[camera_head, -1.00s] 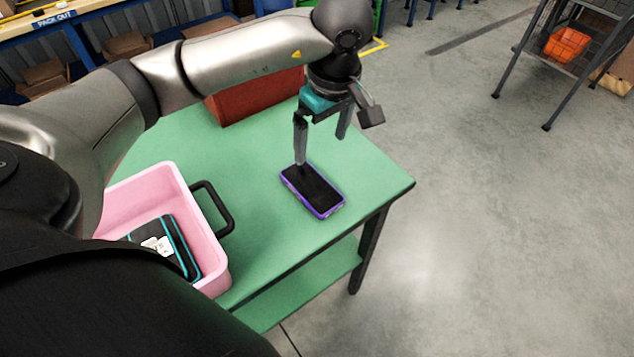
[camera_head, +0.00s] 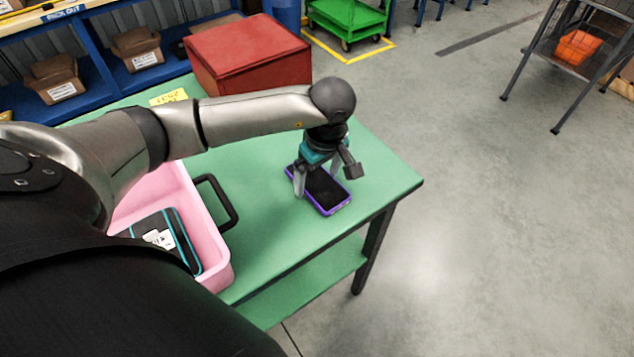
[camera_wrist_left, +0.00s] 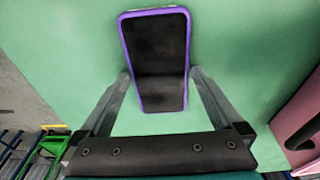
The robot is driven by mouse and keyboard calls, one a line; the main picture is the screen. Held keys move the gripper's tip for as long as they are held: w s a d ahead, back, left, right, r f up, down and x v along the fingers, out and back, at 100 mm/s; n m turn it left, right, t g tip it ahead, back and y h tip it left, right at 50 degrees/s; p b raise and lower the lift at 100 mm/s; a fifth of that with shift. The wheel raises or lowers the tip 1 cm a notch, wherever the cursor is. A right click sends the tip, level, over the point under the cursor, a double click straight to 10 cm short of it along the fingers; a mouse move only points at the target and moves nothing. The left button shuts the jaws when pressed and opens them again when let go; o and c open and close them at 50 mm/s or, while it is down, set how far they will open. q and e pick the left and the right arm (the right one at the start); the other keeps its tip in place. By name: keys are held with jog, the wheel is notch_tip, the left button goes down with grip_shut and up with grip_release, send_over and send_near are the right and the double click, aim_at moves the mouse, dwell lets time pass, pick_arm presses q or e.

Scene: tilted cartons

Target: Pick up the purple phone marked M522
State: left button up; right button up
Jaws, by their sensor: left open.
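The purple phone (camera_head: 328,193) lies flat on the green table with its dark screen up; no marking is readable on it. It also shows in the left wrist view (camera_wrist_left: 157,60), with its lower end between my fingers. My left gripper (camera_head: 318,182) is open and low over the phone, its fingers on either side of it. In the left wrist view the left gripper (camera_wrist_left: 160,85) shows a gap between each finger and the phone's edges. My right gripper is not in view.
A pink bin (camera_head: 216,262) with a black handle holds a dark, teal-edged item (camera_head: 168,238) left of the phone. A red box (camera_head: 248,62) stands at the table's back. The green table (camera_head: 290,235) is bare around the phone.

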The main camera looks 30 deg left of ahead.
pick_arm(q)
jog(key=shift+c, duration=0.2)
jog(key=c, duration=1.2)
